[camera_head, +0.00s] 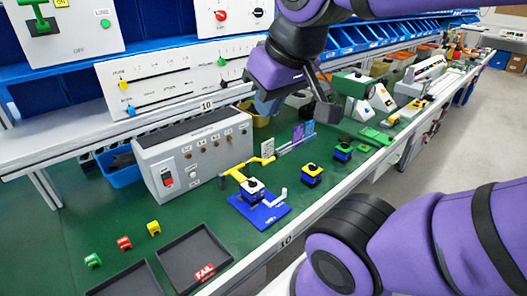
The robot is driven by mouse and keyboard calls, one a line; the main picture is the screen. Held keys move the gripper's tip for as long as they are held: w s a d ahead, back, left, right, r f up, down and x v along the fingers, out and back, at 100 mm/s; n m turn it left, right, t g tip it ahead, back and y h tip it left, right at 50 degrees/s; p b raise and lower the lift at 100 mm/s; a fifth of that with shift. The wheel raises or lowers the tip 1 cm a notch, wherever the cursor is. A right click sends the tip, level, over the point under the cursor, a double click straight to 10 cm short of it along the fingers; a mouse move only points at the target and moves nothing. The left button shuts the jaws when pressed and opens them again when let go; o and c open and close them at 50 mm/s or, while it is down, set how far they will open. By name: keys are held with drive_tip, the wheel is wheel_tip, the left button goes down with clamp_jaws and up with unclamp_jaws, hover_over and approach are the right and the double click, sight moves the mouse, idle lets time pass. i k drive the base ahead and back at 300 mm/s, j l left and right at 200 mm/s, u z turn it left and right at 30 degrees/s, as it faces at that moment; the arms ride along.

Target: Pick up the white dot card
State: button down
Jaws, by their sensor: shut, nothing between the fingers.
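A white card with dark dots (267,147) stands upright in a low rack on the green bench, at its left end. A purple card (298,134) and a blue card (309,128) stand to its right in the same row. My gripper (326,113) hangs from my purple arm, in the picture above and to the right of the white dot card. It is shut with nothing held and apart from the cards. The fingertips are small and dark, so their exact shape is hard to make out.
A grey control box (193,150) with a red switch stands left of the cards. A yellow bent part (246,168) and a blue base with a rotary switch (259,203) lie in front. Blue and yellow switch blocks (312,175) stand to the right. Dark trays (195,257) lie at the front left.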

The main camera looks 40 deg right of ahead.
sight(268, 147)
drive_tip(key=z, duration=1.25)
drive_tip(key=i+l+u, duration=0.15)
drive_tip(key=u, duration=0.3)
drive_tip(key=i+l+u, duration=0.1)
drive_tip(key=u, duration=0.35)
drive_tip(key=i+l+u, duration=0.1)
drive_tip(key=l, duration=0.35)
drive_tip(key=i+l, duration=0.2)
drive_tip(key=l, duration=0.25)
drive_tip(key=i+l+u, duration=0.15)
drive_tip(key=l, duration=0.25)
drive_tip(key=i+l+u, duration=0.1)
drive_tip(key=l, duration=0.35)
